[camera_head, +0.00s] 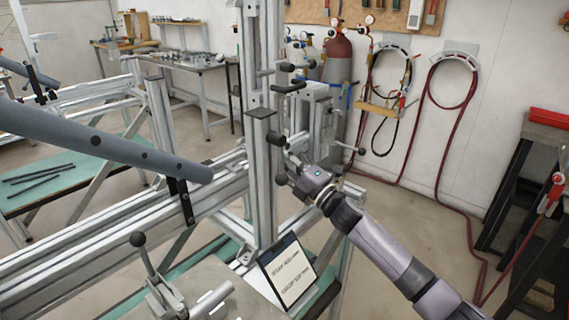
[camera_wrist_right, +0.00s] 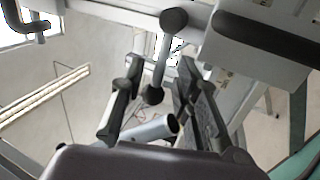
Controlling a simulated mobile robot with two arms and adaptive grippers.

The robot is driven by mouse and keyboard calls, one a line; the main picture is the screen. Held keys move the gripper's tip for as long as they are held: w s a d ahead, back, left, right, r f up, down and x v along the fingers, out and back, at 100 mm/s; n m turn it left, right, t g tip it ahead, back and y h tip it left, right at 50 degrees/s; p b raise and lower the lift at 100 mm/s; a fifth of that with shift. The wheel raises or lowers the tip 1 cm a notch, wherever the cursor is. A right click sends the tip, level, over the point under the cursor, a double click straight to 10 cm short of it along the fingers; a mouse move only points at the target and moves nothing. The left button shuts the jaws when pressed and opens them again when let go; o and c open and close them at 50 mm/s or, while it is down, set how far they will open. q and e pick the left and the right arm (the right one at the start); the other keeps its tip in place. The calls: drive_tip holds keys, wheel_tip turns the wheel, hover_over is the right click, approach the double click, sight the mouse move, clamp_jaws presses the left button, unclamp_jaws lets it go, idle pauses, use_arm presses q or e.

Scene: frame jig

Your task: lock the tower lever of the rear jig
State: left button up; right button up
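Which jig this tower belongs to is not labelled. My left gripper is not in view.
A black handle (camera_head: 288,87) and a knob (camera_head: 287,67) stick out above. Grey tubes (camera_head: 110,143) cross the left side. Another ball-knob lever (camera_head: 138,239) is at the front left. Floor at right is partly open.

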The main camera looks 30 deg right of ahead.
drive_tip(key=v, duration=1.2)
drive_tip(key=shift+f, duration=0.1)
